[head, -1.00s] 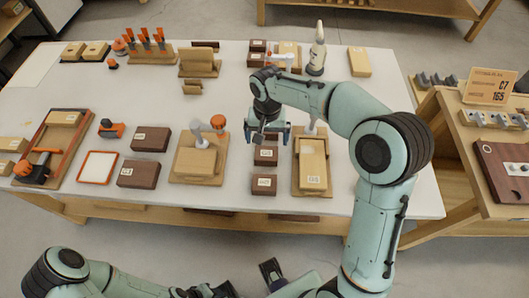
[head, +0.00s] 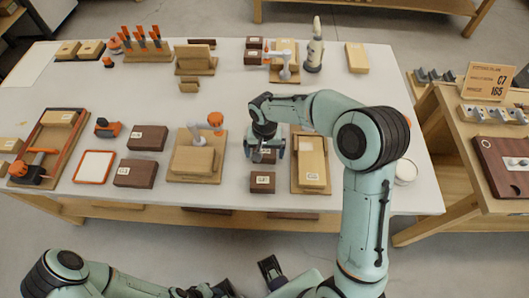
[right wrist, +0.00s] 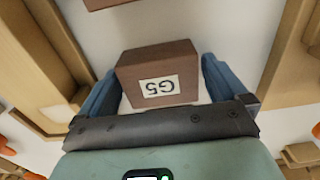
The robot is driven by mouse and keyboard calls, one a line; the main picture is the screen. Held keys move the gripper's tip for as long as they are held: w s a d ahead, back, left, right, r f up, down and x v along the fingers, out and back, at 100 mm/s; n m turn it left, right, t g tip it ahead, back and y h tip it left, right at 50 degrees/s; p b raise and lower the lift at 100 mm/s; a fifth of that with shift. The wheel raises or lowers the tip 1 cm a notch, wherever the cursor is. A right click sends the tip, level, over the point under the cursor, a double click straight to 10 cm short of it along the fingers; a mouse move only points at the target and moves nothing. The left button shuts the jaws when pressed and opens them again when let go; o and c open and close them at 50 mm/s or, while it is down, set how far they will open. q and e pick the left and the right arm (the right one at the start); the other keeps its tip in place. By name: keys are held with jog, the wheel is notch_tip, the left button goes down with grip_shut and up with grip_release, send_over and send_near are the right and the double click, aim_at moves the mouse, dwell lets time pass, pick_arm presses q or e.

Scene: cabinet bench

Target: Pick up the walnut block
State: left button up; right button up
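A dark walnut block (head: 265,156) labelled G5 lies on the white bench, mostly hidden under my right gripper in the head view. In the right wrist view the block (right wrist: 158,76) sits between the two blue fingers of my right gripper (right wrist: 160,85). The gripper (head: 264,149) is open around it, with a narrow gap showing beside each finger. Another walnut block (head: 262,182) with a label lies just in front, near the bench edge.
A pale block on a wooden base (head: 312,165) stands close right of the gripper. A tan block on a base (head: 193,160) stands to the left. More walnut blocks (head: 149,138) lie further left. A white cup (head: 405,171) stands at the right end.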

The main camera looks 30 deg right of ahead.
jog(key=c, duration=0.8)
